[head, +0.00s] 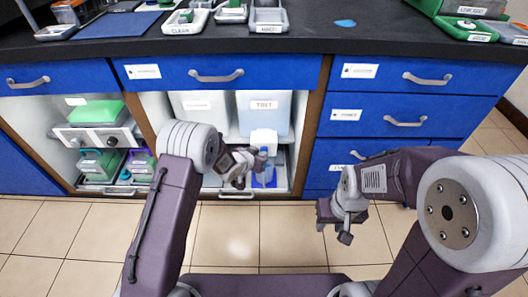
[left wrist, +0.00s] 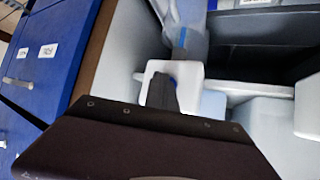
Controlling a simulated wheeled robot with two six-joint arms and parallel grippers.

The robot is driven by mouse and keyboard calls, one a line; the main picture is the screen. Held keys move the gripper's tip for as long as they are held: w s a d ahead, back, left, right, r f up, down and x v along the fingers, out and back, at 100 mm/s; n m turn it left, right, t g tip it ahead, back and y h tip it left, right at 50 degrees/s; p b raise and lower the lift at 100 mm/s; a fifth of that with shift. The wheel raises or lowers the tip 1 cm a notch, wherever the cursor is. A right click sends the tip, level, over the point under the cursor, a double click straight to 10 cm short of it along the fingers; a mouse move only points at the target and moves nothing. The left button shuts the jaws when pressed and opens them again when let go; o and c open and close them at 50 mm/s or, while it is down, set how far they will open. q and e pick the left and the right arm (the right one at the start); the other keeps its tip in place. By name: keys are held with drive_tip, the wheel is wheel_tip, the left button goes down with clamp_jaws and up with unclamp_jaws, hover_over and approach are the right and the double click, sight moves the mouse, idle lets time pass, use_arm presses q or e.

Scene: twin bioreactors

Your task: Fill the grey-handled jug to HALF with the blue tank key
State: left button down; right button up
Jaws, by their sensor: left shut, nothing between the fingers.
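In the head view a translucent tank (head: 264,108) with a "TBST" label stands in the open middle cabinet, with a white tap block (head: 265,139) at its front. My left gripper (head: 242,180) is shut and empty in front of that block. In the left wrist view its dark fingers (left wrist: 163,90) lie against or just before the white block (left wrist: 190,80), and a bit of blue shows beside the tip. A clear, blue-tinted vessel (head: 266,177) stands below the tap, partly hidden by my gripper; its handle is not clear. My right gripper (head: 335,232) appears open and empty over the floor.
A second tank (head: 197,105) stands to the left in the same cabinet. A tray with a handle (head: 236,195) lies at the cabinet's bottom. Blue drawers (head: 378,117) are on the right. The black counter (head: 300,40) holds labelled trays. The tiled floor in front is clear.

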use_arm(q)
drive_tip(key=shift+s, duration=0.8)
drive_tip(key=shift+s, duration=0.1)
drive_tip(key=s, duration=0.5)
drive_tip(key=shift+w, duration=0.1)
